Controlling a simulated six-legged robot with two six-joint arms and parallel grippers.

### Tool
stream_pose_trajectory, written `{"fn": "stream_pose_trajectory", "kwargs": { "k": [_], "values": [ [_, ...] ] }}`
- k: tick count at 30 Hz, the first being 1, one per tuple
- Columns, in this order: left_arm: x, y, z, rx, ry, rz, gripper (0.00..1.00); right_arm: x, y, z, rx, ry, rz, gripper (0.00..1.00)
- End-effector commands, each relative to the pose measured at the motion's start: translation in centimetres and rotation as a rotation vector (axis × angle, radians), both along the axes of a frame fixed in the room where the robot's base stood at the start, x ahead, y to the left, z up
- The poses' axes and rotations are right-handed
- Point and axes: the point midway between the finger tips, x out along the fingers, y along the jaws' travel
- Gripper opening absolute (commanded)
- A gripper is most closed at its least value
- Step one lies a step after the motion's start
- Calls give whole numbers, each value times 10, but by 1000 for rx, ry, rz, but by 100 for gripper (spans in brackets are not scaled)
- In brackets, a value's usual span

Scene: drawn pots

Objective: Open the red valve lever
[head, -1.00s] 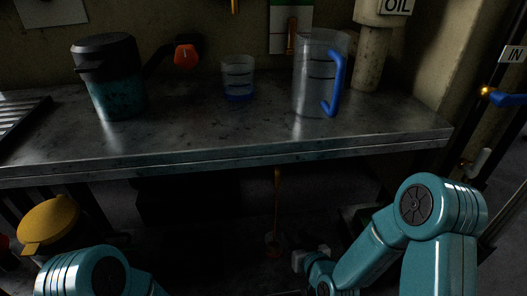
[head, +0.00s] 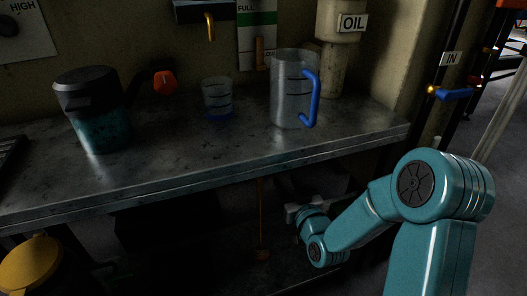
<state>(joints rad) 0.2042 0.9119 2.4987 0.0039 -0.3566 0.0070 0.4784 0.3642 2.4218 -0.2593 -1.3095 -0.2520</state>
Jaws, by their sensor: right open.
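A blue lever (head: 455,94) with a brass end sits on a dark pipe at the right, under an "IN" sign. A small red part (head: 478,80) shows just behind it. An orange-red piece (head: 515,3) is cut off at the top right edge; I cannot tell whether either red part is the valve lever. My right gripper (head: 291,213) is open, low and in shadow in front of the bench, well left of and below the blue lever. It touches nothing that I can make out. My left gripper is not in view.
The metal bench (head: 200,165) holds a dark-lidded pot (head: 100,130), a small cup (head: 217,100) and a clear jug (head: 288,95) with a blue handle. A yellow lid (head: 30,262) is at lower left.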

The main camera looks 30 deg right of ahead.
Motion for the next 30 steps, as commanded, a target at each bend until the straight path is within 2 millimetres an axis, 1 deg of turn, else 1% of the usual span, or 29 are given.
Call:
{"fn": "stream_pose_trajectory", "kwargs": {
  "k": [5, 12, 15, 18, 21, 24, 30],
  "values": [
    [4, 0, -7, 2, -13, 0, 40, 37, -8, -2, -1, -3, 2, 40],
    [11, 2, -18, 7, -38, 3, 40, 95, -18, -2, 0, -3, 5, 40],
    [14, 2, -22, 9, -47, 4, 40, 116, -22, -3, 0, -3, 6, 40],
    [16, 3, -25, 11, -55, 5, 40, 132, -25, -3, 2, 0, 6, 40],
    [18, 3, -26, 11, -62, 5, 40, 143, -27, -2, 2, 0, 6, 40],
    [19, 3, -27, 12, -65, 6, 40, 148, -28, -1, 2, 1, 6, 40],
    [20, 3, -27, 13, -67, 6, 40, 150, -29, 0, 2, 1, 6, 40]
  ]
}}
